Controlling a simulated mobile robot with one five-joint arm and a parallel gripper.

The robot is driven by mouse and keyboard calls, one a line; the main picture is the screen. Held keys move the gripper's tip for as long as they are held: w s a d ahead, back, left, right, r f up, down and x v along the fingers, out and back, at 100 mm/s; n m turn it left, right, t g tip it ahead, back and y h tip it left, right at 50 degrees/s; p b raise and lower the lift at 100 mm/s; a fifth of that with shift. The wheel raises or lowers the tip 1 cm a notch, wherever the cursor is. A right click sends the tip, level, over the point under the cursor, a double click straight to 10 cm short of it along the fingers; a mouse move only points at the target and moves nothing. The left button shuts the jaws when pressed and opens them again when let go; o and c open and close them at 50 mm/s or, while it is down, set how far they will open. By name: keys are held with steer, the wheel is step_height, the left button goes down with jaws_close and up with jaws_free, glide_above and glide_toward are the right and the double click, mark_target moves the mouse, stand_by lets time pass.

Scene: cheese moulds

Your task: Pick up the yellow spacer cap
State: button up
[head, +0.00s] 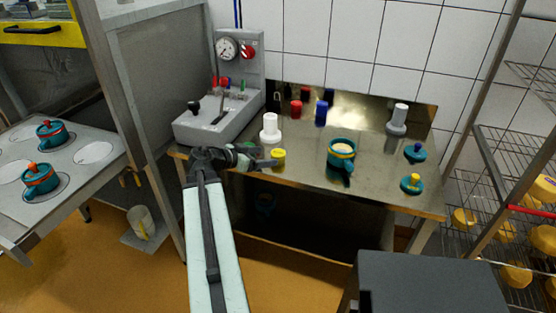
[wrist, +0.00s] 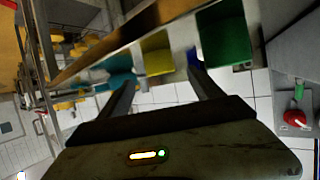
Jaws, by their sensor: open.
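The yellow spacer cap (head: 278,155) stands on the metal table near its front edge in the head view. My gripper (head: 266,158) is open just left of it, its fingers pointing towards it. In the wrist view the yellow cap (wrist: 157,54) shows just beyond and between the two open fingertips (wrist: 160,74). Nothing is held. I cannot tell from these views whether a finger touches the cap.
A green block-like thing (wrist: 224,38) is close beside the right finger in the wrist view. A white stepped piece (head: 270,130), a red cap (head: 295,109), a blue cap (head: 321,114) and a teal mould (head: 341,158) stand on the table (head: 300,176). A grey gauge unit (head: 218,120) is at left.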

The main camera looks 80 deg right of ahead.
mark_target(272, 156)
steer(key=b+x, duration=0.2)
steer(key=x, duration=0.5)
steer(key=shift+f+b, duration=0.2)
steer(key=shift+b, duration=0.1)
steer(key=c, duration=1.4)
steer(key=shift+r, duration=0.1)
steer(key=shift+c, duration=0.2)
step_height(272, 156, up, 10)
steer(key=p, duration=1)
steer(key=shift+r, duration=0.1)
